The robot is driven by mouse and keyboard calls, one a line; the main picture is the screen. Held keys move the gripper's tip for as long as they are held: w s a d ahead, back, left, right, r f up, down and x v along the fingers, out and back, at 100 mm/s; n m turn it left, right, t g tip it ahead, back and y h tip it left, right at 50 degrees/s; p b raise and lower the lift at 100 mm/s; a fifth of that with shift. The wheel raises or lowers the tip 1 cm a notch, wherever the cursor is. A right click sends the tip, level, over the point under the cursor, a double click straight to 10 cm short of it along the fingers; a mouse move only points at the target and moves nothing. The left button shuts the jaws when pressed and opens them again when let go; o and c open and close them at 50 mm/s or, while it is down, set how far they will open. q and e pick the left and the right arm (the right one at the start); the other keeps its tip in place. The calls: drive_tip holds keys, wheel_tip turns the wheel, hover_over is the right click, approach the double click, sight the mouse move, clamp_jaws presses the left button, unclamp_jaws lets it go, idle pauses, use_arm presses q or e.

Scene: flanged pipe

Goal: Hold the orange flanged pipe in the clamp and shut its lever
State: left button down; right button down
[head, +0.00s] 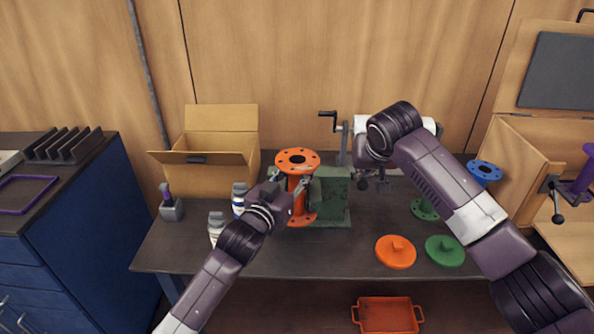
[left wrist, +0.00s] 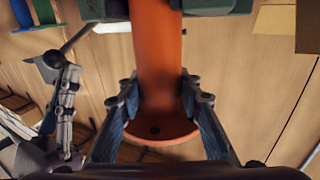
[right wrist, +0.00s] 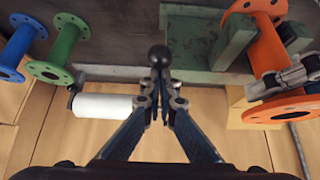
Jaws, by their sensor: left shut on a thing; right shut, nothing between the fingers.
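The orange flanged pipe (head: 300,207) stands upright at the left side of the green clamp (head: 332,199). My left gripper (head: 289,183) is shut on the pipe below its top flange; the left wrist view shows the fingers either side of its barrel (left wrist: 156,60). Green clamp parts flank the barrel there, but I cannot tell whether they grip it. A lever with a black ball knob (right wrist: 158,55) shows in the right wrist view. My right gripper (right wrist: 160,90) is shut and empty, its fingertips at or very near the knob. The right forearm partly hides this area in the head view.
A green pipe (right wrist: 60,45) and a blue pipe (right wrist: 15,50) stand to the clamp's right in the head view. Orange (head: 396,253) and green (head: 444,251) lids lie at the front. White bottles (head: 217,229) stand near my left arm. An open box (head: 205,170) is behind.

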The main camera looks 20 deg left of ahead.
sight(363, 188)
use_arm(q)
drive_tip(key=shift+d+r, duration=0.25)
use_arm(e)
drive_tip(key=shift+s+f, duration=0.2)
drive_tip(key=shift+f, duration=0.25)
drive_tip(key=shift+s+d+f, duration=0.1)
drive_tip(key=shift+f, duration=0.35)
drive_tip(key=shift+s+f, duration=0.15)
drive_tip(key=shift+f, duration=0.2)
drive_tip(key=shift+s+d+f, duration=0.1)
drive_tip(key=shift+s+f, duration=0.15)
drive_tip(key=shift+f, duration=0.75)
drive_tip(key=shift+r, duration=3.1)
